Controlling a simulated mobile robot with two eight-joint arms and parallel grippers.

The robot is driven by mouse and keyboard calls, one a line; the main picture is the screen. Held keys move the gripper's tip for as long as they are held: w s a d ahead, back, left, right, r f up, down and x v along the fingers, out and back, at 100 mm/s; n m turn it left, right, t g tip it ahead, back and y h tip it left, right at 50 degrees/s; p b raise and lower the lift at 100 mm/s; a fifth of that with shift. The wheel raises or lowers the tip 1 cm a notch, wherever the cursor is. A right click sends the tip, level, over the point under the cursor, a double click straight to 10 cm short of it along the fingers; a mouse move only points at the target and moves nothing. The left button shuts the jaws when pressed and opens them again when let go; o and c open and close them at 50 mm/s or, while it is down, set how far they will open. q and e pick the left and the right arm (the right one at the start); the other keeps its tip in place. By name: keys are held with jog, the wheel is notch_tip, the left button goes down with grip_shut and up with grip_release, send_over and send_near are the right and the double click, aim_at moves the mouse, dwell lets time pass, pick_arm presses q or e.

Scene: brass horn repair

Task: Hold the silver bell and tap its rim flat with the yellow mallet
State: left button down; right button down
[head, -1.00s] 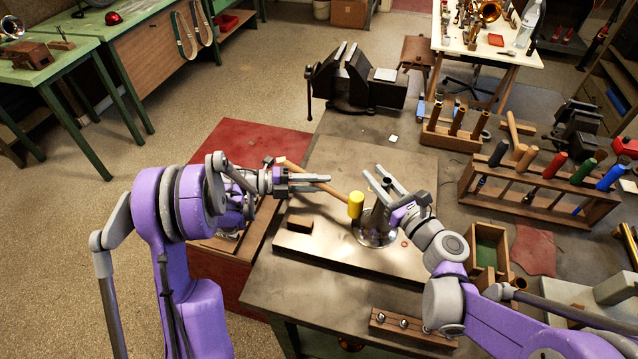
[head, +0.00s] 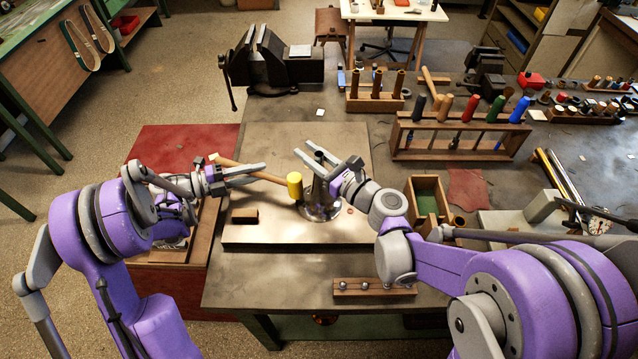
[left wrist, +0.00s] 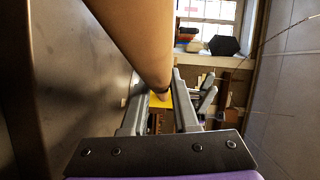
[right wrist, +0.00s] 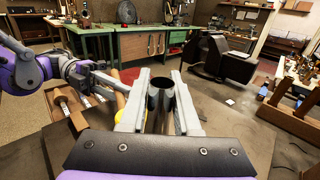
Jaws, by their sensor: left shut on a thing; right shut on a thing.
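The silver bell (head: 322,211) stands flared end down at the steel plate; I cannot tell whether its rim touches it. My right gripper (head: 312,164) is shut on its narrow tube, whose dark open end (right wrist: 161,84) shows between the fingers in the right wrist view. My left gripper (head: 250,176) is shut on the wooden handle of the yellow mallet (head: 294,186). The handle (left wrist: 137,38) crosses the left wrist view, with a bit of the yellow head beyond the fingers. The mallet head is just left of the bell, above the plate; contact is unclear.
The steel plate (head: 270,234) lies on the bench, with a small wooden block (head: 244,216) on its left. A vise (head: 270,67) stands behind. A tool rack (head: 455,145), a green-lined box (head: 427,198) and a ball holder (head: 373,287) are on the right and in front.

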pick_arm(q)
notch_tip(320, 180, down, 3)
jog(key=shift+r, duration=1.65)
jog(key=shift+f, duration=0.15)
notch_tip(320, 180, down, 3)
jog(key=shift+r, duration=1.6)
